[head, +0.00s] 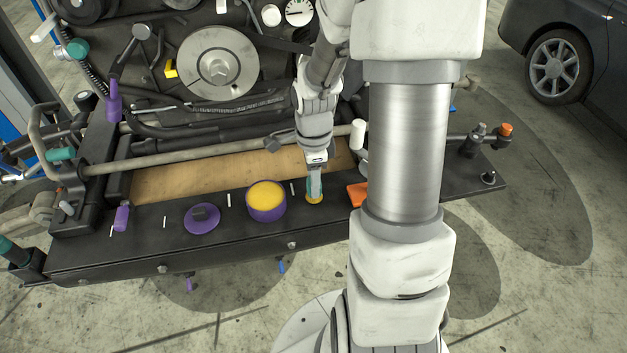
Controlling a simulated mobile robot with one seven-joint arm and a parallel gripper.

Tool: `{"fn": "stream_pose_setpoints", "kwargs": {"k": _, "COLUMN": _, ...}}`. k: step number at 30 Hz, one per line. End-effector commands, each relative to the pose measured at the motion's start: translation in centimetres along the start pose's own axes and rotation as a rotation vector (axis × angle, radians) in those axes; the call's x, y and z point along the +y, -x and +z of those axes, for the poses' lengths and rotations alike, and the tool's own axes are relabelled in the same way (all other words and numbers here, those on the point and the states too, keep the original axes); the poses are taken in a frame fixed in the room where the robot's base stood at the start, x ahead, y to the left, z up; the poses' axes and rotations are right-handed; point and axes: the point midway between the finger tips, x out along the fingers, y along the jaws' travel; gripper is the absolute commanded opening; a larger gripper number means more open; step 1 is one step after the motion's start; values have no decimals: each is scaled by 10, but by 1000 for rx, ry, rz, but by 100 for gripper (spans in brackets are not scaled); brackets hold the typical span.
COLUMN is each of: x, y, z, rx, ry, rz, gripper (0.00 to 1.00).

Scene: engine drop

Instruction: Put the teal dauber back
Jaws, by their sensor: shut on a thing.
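The teal dauber (315,191) is upright on or just above the front ledge of the black bench, right of the purple pot. My gripper (316,170) points down and is shut on its upper part, hiding some of it. A yellow round patch (314,202) shows at the dauber's foot; I cannot tell whether it is the dauber's tip or a separate holder. The purple pot (282,208) is open, with yellow stuff (266,195) inside. A flat purple disc (195,224) with a dark raised middle, perhaps a lid, lies left of the pot.
My arm covers the ledge's right part. An orange block (356,194) sits just right of the dauber. Small white pegs (229,199) stand along the ledge. A metal rail (180,160) and the engine (220,65) are behind, and a brown board (190,180) lies behind the ledge.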

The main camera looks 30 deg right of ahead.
Motion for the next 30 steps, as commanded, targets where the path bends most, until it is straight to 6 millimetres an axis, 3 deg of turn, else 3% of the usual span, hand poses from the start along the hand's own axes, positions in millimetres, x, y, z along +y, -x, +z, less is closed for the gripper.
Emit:
{"fn": "stream_pose_setpoints", "kwargs": {"k": 14, "x": 0, "y": -9, "z": 0, "rx": 0, "ry": 1, "rz": -2, "gripper": 0}}
{"fn": "stream_pose_setpoints", "kwargs": {"k": 15, "x": 0, "y": -8, "z": 0, "rx": 0, "ry": 1, "rz": -2, "gripper": 42}}
{"fn": "stream_pose_setpoints", "kwargs": {"k": 19, "x": 0, "y": -7, "z": 0, "rx": 0, "ry": 1, "rz": -1, "gripper": 66}}
{"fn": "stream_pose_setpoints", "kwargs": {"k": 30, "x": 0, "y": -6, "z": 0, "rx": 0, "ry": -1, "rz": 0, "gripper": 69}}
